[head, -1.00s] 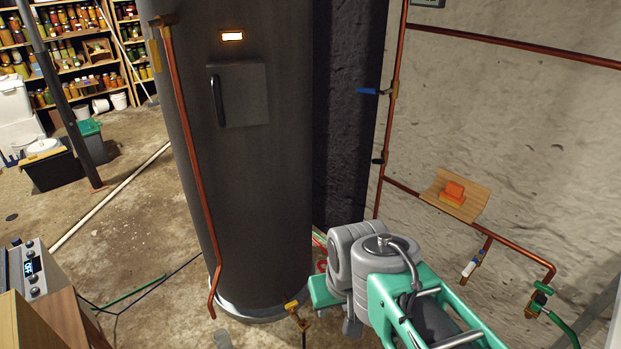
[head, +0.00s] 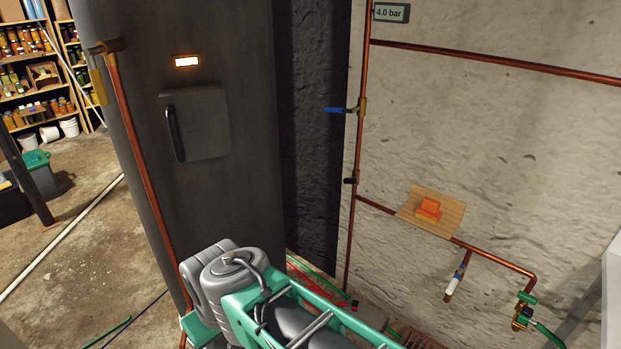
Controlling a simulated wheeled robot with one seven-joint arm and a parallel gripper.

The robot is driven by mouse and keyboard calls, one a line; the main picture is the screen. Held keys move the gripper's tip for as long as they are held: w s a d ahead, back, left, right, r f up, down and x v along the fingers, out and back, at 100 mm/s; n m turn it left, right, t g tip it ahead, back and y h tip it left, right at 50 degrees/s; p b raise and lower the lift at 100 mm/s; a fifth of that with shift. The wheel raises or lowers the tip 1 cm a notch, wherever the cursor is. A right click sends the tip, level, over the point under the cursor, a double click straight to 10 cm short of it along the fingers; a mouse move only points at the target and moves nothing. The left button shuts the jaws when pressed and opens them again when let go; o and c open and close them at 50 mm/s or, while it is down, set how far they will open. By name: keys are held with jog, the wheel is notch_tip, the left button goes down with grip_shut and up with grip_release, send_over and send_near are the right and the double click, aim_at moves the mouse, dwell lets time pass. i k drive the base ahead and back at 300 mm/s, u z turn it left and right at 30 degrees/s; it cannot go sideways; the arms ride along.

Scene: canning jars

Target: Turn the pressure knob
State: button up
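A small black knob-like fitting (head: 349,181) sits on the vertical copper pipe in the head view, right of the dark tank. It may be the pressure knob, but it is too small to tell. Above it on the same pipe is a valve with a blue lever (head: 340,110) pointing left. A gauge display (head: 391,13) at the top reads 4.0 bar. My grey and green arm crosses the lower middle of the view, well below the black fitting. My gripper is not visible.
The tall dark tank (head: 232,205) fills the left middle. A wooden shelf (head: 452,212) with an orange block (head: 429,208) is on the wall at right. Below it are a white-handled tap (head: 452,284) and a green hose fitting (head: 526,315). Open floor lies at left.

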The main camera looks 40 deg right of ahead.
aim_at(352, 180)
jog(key=z, duration=0.35)
jog(key=i, duration=1)
jog(key=z, duration=0.85)
